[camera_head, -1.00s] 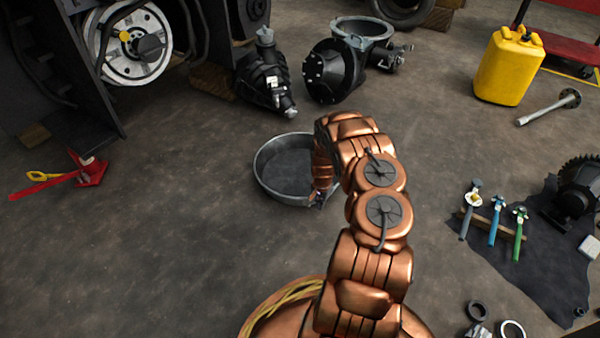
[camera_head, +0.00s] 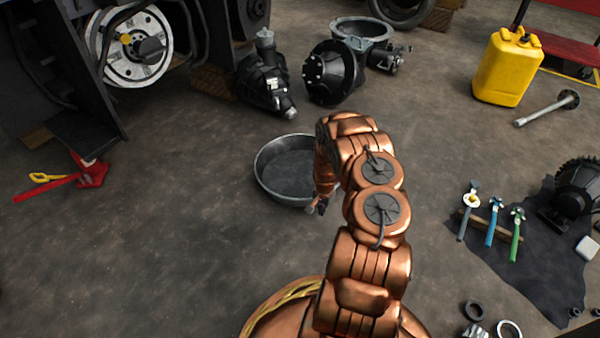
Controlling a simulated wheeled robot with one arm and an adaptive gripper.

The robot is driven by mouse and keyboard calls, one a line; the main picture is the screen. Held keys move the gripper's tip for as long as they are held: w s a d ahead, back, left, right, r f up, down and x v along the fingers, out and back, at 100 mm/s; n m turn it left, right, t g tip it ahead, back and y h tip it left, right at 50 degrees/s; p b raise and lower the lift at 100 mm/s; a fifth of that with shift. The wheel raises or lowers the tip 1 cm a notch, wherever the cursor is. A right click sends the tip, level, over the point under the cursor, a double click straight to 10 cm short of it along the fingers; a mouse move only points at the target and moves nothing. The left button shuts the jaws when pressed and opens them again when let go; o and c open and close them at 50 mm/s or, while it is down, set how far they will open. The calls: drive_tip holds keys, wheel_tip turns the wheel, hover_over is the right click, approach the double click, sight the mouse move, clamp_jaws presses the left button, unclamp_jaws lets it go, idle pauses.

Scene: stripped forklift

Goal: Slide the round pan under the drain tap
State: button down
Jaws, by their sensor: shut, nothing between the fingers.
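The round pan (camera_head: 284,172) is a shallow grey metal pan on the concrete floor, in the middle of the head view. My arm hides part of its right side. My gripper (camera_head: 318,208) points down at the pan's right front rim. Its fingers are small and partly hidden, and I cannot tell whether they touch the rim. It is shut with nothing in it. A black unit with a grey top fitting (camera_head: 264,75) lies behind the pan. I cannot make out which part is the drain tap.
The forklift frame with a wheel hub (camera_head: 135,45) stands at the upper left. A red jack (camera_head: 88,172) lies at left. A black housing (camera_head: 335,70) sits behind the pan. A yellow can (camera_head: 508,66) and a dark mat with tools (camera_head: 520,260) are at right. Floor left of the pan is clear.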

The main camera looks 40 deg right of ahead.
wheel_tip(320, 180, up, 10)
drive_tip(key=p, duration=0.6)
idle(0.6)
idle(0.5)
